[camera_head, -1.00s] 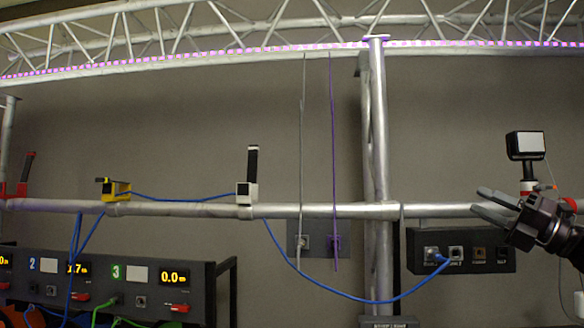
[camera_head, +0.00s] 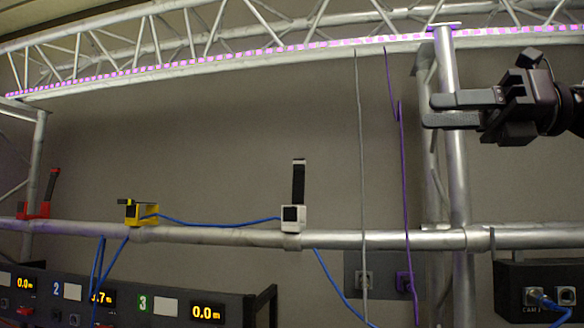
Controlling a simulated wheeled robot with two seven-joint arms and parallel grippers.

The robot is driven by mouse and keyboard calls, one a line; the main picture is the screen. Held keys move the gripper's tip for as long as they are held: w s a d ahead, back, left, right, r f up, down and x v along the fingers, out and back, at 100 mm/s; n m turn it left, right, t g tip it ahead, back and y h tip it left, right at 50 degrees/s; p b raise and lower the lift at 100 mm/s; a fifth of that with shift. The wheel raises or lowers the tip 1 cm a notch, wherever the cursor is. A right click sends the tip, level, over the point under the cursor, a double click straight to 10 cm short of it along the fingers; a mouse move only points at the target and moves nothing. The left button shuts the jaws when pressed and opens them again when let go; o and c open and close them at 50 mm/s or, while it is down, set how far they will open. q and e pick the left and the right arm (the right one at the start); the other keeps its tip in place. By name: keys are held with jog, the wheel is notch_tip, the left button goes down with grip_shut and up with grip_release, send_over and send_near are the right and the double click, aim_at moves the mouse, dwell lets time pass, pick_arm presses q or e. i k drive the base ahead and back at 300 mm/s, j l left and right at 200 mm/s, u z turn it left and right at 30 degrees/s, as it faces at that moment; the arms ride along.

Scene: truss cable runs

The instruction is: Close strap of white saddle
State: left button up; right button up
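The white saddle (camera_head: 292,216) sits on the horizontal truss tube, right of the middle. Its black strap (camera_head: 299,182) stands upright above it, open. A blue cable (camera_head: 215,222) runs from the yellow saddle (camera_head: 142,213) to the white saddle, and the blue cable shows again below the tube on the right. The yellow saddle's strap lies flat across its top. My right gripper (camera_head: 433,110) is at the upper right, in front of the vertical post, its fingers pointing left with a gap between them. It is empty and well above and right of the white saddle. My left gripper is out of view.
A red saddle (camera_head: 38,208) with its strap up is at the far left. The vertical post (camera_head: 456,190) stands right of the white saddle. Grey and purple cables (camera_head: 404,200) hang between them. A numbered panel (camera_head: 245,311) is at the lower left.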

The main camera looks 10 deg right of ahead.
aim_at(298, 165)
jog(key=i, duration=1.5)
